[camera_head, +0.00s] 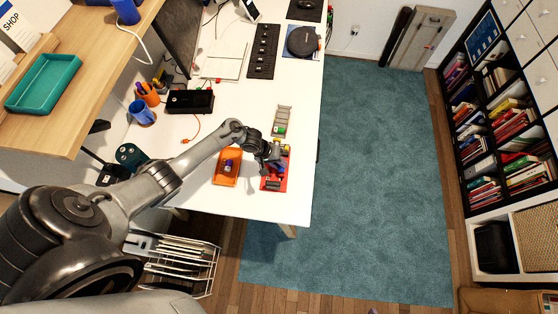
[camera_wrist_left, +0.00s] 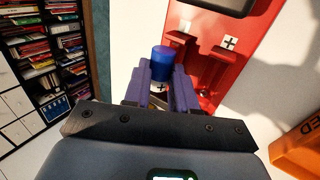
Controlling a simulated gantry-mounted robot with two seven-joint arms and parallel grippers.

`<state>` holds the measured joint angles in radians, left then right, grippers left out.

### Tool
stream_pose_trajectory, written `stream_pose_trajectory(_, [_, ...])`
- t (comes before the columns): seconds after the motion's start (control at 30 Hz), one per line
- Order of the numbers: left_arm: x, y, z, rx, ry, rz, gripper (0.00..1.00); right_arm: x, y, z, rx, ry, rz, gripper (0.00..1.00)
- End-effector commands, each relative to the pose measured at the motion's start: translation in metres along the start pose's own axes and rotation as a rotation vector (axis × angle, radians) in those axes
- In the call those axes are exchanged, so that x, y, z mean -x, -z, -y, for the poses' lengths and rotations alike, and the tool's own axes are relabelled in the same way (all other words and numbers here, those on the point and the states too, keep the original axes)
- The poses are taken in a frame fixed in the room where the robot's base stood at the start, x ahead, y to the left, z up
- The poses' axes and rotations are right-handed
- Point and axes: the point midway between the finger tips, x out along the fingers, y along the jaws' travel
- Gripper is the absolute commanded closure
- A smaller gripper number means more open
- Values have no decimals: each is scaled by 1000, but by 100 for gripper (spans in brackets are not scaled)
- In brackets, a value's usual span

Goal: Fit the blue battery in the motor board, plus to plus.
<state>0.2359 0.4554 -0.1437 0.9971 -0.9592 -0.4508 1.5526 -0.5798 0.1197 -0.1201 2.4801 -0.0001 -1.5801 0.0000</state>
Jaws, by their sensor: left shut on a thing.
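My left gripper (camera_head: 272,163) is over the red motor board (camera_head: 272,184) near the table's front right corner. In the left wrist view the purple fingers (camera_wrist_left: 161,82) are shut on the blue battery (camera_wrist_left: 161,58), whose blue end sticks out past them. A plus mark shows on a pale patch between the fingers, below the blue part. The red motor board (camera_wrist_left: 222,62) is to the right of the battery, with a plus mark by its upright holders. The battery looks apart from the holders. My right gripper is not in view.
An orange tray (camera_head: 220,181) with a small dark blue or purple thing in it is just left of the board. A grey tray (camera_head: 284,112) with a green item is behind. A black box (camera_head: 190,101) and cups stand farther left. The table's right edge is close.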

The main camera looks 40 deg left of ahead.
Motion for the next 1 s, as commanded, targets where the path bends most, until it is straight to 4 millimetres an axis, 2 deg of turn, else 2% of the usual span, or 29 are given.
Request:
stream_pose_trajectory(0.57, [0,0,0,-1,0,0,100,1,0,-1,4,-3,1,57])
stream_pose_trajectory(1.0, [-9,0,5,-1,0,1,100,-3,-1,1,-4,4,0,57])
